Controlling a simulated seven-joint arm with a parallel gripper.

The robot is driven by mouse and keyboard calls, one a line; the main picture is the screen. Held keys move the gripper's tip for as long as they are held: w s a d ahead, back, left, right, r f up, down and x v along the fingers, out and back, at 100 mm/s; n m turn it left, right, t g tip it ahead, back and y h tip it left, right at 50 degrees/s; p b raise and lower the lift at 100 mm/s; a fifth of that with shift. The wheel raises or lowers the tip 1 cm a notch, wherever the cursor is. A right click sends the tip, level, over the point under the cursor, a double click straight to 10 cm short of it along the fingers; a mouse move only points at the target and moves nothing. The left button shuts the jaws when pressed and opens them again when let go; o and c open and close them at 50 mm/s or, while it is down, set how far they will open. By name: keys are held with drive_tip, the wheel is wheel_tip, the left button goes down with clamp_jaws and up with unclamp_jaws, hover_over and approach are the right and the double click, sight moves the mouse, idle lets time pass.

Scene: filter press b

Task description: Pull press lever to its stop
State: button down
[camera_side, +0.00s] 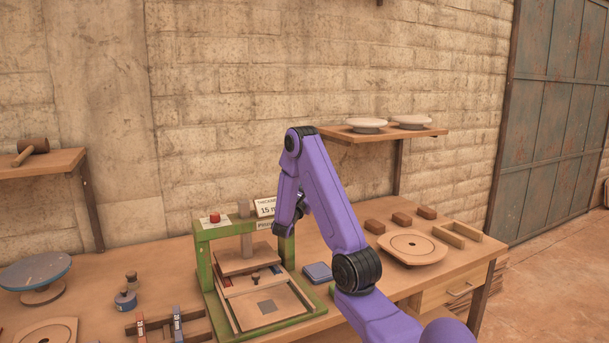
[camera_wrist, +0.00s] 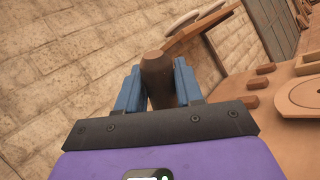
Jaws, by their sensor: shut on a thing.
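The press (camera_side: 204,252) has a green frame on the bench, with a wooden plate (camera_side: 248,259) hung under its crossbar and a wooden bed below. In the wrist view, my gripper (camera_wrist: 158,72) has its blue fingers on both sides of a brown wooden handle (camera_wrist: 156,82), shut on it. I take this for the press lever's handle. In the side view my wrist is at the right post of the press; my own arm hides the fingers and the lever there. I cannot tell the lever's angle.
A small blue block (camera_side: 318,272) lies right of the press. A round wooden plate (camera_side: 412,248), several brown blocks (camera_side: 401,219) and an open wooden frame (camera_side: 457,236) lie further right. A wall shelf (camera_side: 385,135) is above. A wooden rack (camera_side: 170,325) is in front left.

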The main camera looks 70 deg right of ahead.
drive_tip(key=shift+s+a+f+m+g+h, duration=0.4)
drive_tip(key=shift+s+a+f+m+g, duration=0.4)
drive_tip(key=shift+m, duration=0.3)
drive_tip(key=shift+w+f, duration=0.1)
drive_tip(key=c, duration=0.8)
unclamp_jaws()
drive_tip(key=shift+c, duration=0.2)
drive_tip(key=shift+w+a+f, duration=0.1)
drive_tip(key=shift+a+f, duration=0.2)
drive_tip(key=shift+a, duration=0.15)
drive_tip(key=w+a, duration=0.2)
drive_tip(key=a, duration=1)
